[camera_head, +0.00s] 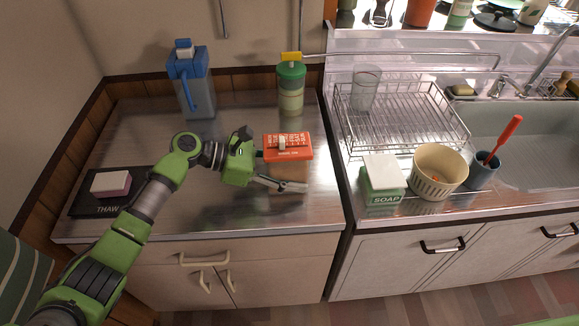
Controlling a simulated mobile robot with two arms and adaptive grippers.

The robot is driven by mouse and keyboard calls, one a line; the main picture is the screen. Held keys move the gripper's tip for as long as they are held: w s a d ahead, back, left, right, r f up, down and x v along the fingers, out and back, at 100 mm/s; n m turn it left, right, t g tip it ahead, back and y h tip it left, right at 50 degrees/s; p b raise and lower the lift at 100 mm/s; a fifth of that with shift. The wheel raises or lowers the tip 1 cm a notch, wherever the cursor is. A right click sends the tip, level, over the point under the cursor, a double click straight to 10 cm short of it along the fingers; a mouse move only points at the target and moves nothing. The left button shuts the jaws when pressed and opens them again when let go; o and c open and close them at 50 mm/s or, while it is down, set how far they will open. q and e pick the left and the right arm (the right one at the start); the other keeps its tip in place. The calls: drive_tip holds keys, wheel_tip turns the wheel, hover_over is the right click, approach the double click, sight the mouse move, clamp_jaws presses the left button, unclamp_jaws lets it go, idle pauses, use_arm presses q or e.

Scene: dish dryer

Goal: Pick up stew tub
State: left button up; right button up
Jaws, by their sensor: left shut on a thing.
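A red tub (298,154) with white lettering is at the right part of the left steel counter; its lettering is too small to read fully. My left gripper (294,166) reaches it from the left and is shut on it. One grey finger shows against the tub's top face, and the other shows at its near side, low over the counter. I cannot tell whether the tub touches the counter. My right gripper is not in view.
A black THAW mat (82,207) bears a pink-and-white block (111,183). A blue jug (192,90) and a green-lidded dispenser (291,88) stand behind. A wire rack (425,120), soap box (383,180), cream pot (438,172) and blue cup (484,170) are right.

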sight(294, 161)
use_arm(q)
drive_tip(key=shift+r, duration=0.65)
wheel_tip(294, 161, up, 2)
drive_tip(key=shift+r, duration=0.2)
drive_tip(key=s+a+r+p, duration=0.1)
drive_tip(key=s+r, duration=0.8)
drive_tip(key=s, duration=0.5)
drive_tip(key=shift+r, duration=0.25)
drive_tip(key=shift+w, duration=0.15)
